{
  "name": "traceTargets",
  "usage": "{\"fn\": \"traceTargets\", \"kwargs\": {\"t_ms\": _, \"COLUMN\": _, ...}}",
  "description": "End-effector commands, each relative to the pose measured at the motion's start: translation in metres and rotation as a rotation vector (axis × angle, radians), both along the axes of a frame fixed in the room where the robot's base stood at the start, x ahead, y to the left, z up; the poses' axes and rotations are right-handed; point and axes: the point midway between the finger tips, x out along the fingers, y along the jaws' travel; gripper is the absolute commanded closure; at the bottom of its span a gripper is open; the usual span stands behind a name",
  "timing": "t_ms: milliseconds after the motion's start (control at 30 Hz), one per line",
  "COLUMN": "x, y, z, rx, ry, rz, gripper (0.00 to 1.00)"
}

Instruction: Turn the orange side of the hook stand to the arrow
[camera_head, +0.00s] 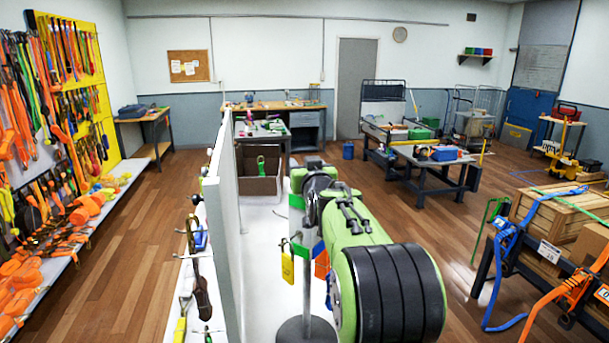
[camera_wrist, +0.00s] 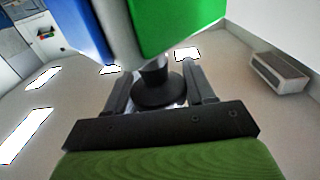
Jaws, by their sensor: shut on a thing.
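The hook stand (camera_head: 306,290) stands on the white surface in the head view, a thin pole on a round dark base, partly hidden behind my arm. In the wrist view the blue side (camera_wrist: 80,27) and green side (camera_wrist: 178,22) face my gripper (camera_wrist: 156,72). The gripper is shut, with a dark flared part of the stand between its fingers. I cannot make out the arrow.
A grey partition (camera_head: 226,225) stands close to the left of the stand, with tools hung on its far-left face. A brown open box (camera_head: 258,185) sits behind the stand. A strapped wooden crate (camera_head: 555,215) is at the right.

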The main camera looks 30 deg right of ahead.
Motion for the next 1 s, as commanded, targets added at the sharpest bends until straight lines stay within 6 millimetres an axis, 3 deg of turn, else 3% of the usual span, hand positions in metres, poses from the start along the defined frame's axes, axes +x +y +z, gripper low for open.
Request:
{"fn": "traceTargets", "kwargs": {"t_ms": 600, "x": 0.001, "y": -0.006, "z": 0.007, "rx": -0.007, "ry": -0.012, "rz": -0.504, "gripper": 1.0}}
{"fn": "traceTargets", "kwargs": {"t_ms": 1000, "x": -0.004, "y": -0.01, "z": 0.007, "rx": -0.01, "ry": -0.015, "rz": -0.661, "gripper": 1.0}}
